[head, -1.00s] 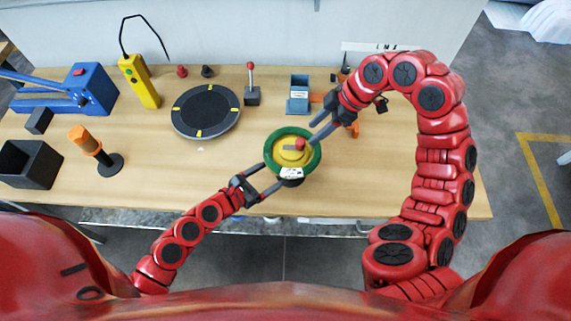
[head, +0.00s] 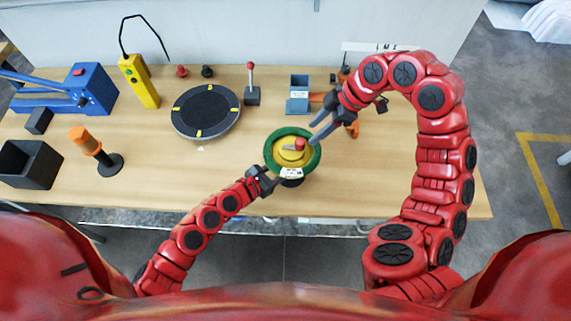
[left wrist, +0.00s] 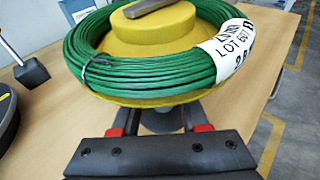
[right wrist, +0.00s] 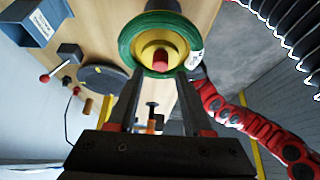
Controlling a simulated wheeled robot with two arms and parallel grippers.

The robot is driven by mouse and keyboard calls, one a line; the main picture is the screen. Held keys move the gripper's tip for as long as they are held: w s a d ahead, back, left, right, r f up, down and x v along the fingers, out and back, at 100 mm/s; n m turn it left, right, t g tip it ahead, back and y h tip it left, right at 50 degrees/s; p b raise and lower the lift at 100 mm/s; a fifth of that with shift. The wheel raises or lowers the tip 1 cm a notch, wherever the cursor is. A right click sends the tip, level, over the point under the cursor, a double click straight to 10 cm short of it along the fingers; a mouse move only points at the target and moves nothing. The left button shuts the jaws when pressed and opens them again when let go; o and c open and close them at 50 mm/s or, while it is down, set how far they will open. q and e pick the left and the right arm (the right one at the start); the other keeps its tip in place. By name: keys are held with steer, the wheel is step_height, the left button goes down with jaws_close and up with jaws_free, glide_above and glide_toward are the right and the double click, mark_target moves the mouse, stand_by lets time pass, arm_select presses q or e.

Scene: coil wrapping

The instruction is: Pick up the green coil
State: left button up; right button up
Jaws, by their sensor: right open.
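The green coil (head: 272,153) sits around a yellow spool (head: 284,158) with a red knob, on a stand on the table. A white label hangs on its near side. In the left wrist view the coil (left wrist: 90,62) fills the top, with its label at right. My left gripper (head: 272,183) is at the coil's near left; in the left wrist view its fingers (left wrist: 163,118) are apart, their tips hidden under the coil. My right gripper (head: 317,139) is open and empty at the coil's upper right; the coil (right wrist: 126,45) shows beyond its fingertips (right wrist: 159,80) in the right wrist view.
A black round turntable (head: 206,111) lies left of the coil. Behind stand a lever switch (head: 252,95) and a blue-grey holder (head: 299,101). An orange-topped post (head: 96,150) and a dark bin (head: 30,163) are at the left.

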arm_select(q)
jaws_close()
arm_select(e)
steer(key=shift+c, duration=0.2)
